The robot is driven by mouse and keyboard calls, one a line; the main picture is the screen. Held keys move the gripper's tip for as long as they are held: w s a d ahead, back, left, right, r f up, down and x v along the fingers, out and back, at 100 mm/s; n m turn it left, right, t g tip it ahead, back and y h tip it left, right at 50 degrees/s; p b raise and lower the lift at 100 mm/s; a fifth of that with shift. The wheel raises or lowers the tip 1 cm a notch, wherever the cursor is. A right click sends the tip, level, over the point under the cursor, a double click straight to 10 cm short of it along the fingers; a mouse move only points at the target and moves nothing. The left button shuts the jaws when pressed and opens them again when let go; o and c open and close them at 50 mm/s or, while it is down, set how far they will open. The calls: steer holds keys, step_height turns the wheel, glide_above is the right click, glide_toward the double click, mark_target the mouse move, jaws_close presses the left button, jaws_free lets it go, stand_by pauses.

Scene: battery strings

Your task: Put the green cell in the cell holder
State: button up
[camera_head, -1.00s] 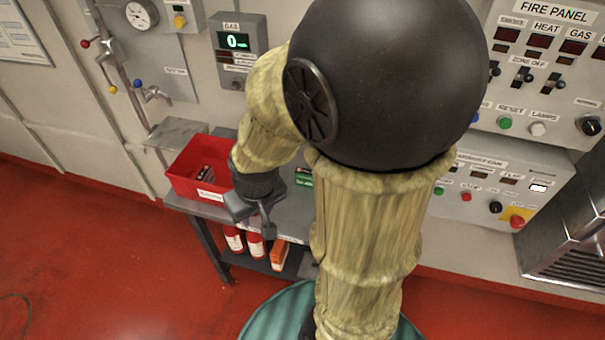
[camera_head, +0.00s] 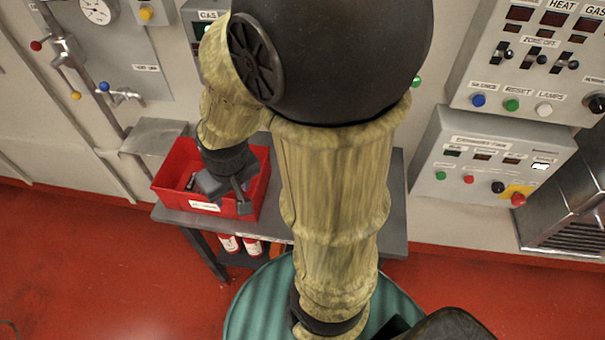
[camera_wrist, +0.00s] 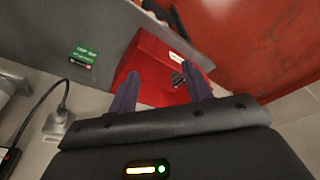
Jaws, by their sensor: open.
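My gripper (camera_head: 229,196) is over the right part of a red bin (camera_head: 172,172) on the bench in the head view. In the wrist view my gripper (camera_wrist: 160,71) is open, its two dark fingers apart with nothing between them. They point toward the red bin (camera_wrist: 148,62). Small dark items (camera_wrist: 180,80) show in the bin near the right finger. I cannot make out a green cell or a cell holder in either view. My arm hides the middle of the bench and part of the bin.
The grey bench (camera_head: 392,205) stands against the wall below gauges and control panels (camera_head: 490,165). A green label (camera_wrist: 84,56) lies on the grey surface in the wrist view. A plug-like fitting with a cable (camera_wrist: 58,124) is at left.

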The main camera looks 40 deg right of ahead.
steer(key=w+d+f+m+g+h, duration=0.1)
steer(key=w+d+f+m+g, duration=0.1)
steer(key=w+d+m, duration=0.4)
steer(key=w+d+f+m+g+h, duration=0.2)
steer(key=w+d+m, duration=0.4)
steer(key=d+m, duration=1)
steer(key=f+m+g, duration=0.1)
steer(key=m+g, duration=0.1)
steer(key=m, duration=0.3)
steer(key=shift+m+b, duration=0.35)
steer(key=shift+m, duration=0.05)
steer(key=shift+w+f, duration=0.1)
steer(key=p+x, duration=0.3)
steer(key=x, duration=0.8)
steer(key=shift+f, duration=0.2)
steer(key=shift+s+f, duration=0.2)
steer(key=shift+f, duration=0.1)
